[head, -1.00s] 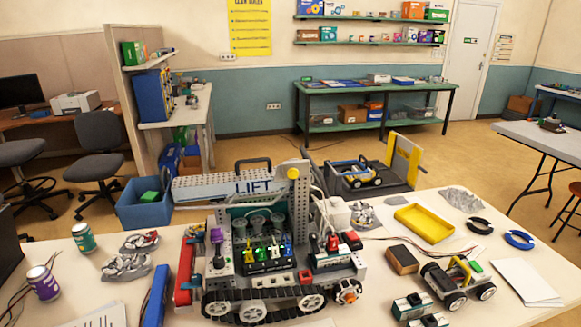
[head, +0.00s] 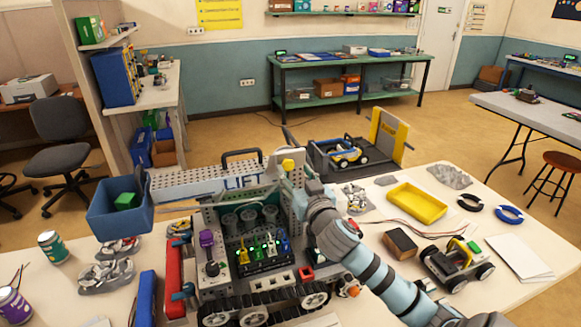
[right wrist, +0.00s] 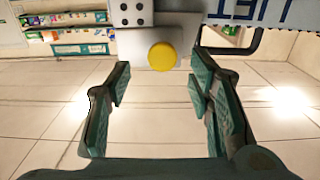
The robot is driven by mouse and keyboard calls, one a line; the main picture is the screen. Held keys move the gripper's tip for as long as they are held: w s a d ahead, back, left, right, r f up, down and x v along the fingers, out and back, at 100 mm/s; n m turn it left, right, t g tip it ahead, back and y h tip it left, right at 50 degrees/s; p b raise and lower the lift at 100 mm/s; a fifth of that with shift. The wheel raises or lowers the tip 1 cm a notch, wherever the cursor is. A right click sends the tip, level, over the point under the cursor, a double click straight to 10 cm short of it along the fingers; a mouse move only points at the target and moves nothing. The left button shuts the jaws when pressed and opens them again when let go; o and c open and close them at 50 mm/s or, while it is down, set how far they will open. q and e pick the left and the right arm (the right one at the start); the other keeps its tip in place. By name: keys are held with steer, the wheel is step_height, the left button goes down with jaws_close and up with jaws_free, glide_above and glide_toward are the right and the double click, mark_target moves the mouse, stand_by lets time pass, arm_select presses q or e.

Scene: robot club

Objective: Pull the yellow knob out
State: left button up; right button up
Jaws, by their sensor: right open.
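The yellow knob (head: 288,165) sits high on the grey post of the tracked brick machine (head: 220,275), beside the long LIFT beam (head: 195,184). In the right wrist view the knob (right wrist: 162,56) is a round yellow disc below a pale block with black dots. My right gripper (head: 297,172) is at the top of the post, close to the knob; its fingers are small and partly hidden in the head view. In the wrist view its fingers (right wrist: 160,76) are open and empty, with the knob framed between their tips. I cannot tell whether they touch it. My left gripper is not in view.
A blue bin (head: 103,218) is left of the beam. A yellow tray (head: 416,204), a brown block (head: 400,242) and a small wheeled car (head: 457,262) lie right of my right arm. A yellow-gated platform (head: 385,142) stands behind. Cans stand at the left edge.

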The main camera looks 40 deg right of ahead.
mark_target(289, 166)
steer(key=x, duration=0.4)
steer(key=shift+w+a+f, duration=0.1)
steer(key=shift+a+f, duration=0.05)
steer(key=shift+f, duration=0.05)
steer(key=shift+s+r, duration=0.15)
steer(key=shift+s, duration=0.1)
steer(key=shift+c, duration=0.3)
jaws_close()
